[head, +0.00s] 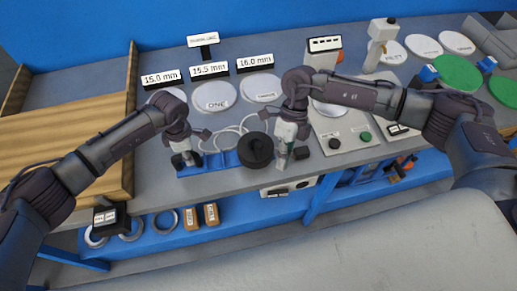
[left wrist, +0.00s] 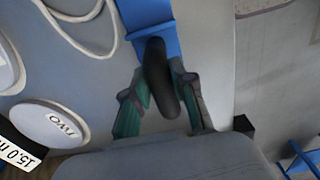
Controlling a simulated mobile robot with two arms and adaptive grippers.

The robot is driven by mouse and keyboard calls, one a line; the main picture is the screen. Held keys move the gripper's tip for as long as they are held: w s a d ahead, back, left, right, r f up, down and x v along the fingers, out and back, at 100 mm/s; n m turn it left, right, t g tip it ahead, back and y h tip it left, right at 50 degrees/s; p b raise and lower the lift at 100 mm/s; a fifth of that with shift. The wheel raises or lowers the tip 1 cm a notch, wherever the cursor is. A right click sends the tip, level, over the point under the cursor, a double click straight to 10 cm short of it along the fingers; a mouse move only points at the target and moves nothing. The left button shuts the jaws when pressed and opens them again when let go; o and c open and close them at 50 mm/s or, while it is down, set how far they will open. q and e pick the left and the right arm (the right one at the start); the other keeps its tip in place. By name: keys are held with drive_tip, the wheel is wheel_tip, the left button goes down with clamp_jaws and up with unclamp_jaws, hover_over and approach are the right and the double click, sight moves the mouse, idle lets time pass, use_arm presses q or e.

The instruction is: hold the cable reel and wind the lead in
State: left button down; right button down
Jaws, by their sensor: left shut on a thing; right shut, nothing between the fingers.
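The cable reel has a black round drum (head: 256,149) beside a flat blue base (head: 222,160) near the front edge of the bench. The white lead (head: 222,134) lies in loose loops behind the base, and part of it shows in the left wrist view (left wrist: 75,18). My left gripper (head: 187,163) is shut on a black rounded grip (left wrist: 158,65) at the end of the blue base (left wrist: 146,14). My right gripper (head: 281,164) is shut and empty, just right of the drum. I cannot tell whether it touches the drum.
Labelled discs (head: 214,96) lie behind, with size signs (head: 209,70). A grey panel with buttons (head: 345,132) is to the right. A wooden tray (head: 75,125) stands at the left. Tape rolls (head: 166,221) and small boxes (head: 210,214) sit on the lower blue shelf.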

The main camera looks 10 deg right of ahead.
sight(257, 145)
drive_tip(key=w+r+n+t+h, duration=0.3)
drive_tip(key=w+r+n+t, duration=0.15)
drive_tip(key=w+r, duration=0.5)
drive_tip(key=shift+t, duration=0.25)
drive_tip(key=shift+s+a+f, duration=0.15)
drive_tip(key=shift+f, duration=0.65)
drive_tip(key=shift+s+a+f, duration=0.15)
drive_tip(key=shift+s+f, duration=0.05)
drive_tip(key=shift+f, duration=0.6)
drive_tip(key=shift+s+a+f, duration=0.15)
drive_tip(key=shift+f, duration=0.65)
drive_tip(key=shift+f, duration=3.1)
drive_tip(key=shift+s, duration=0.1)
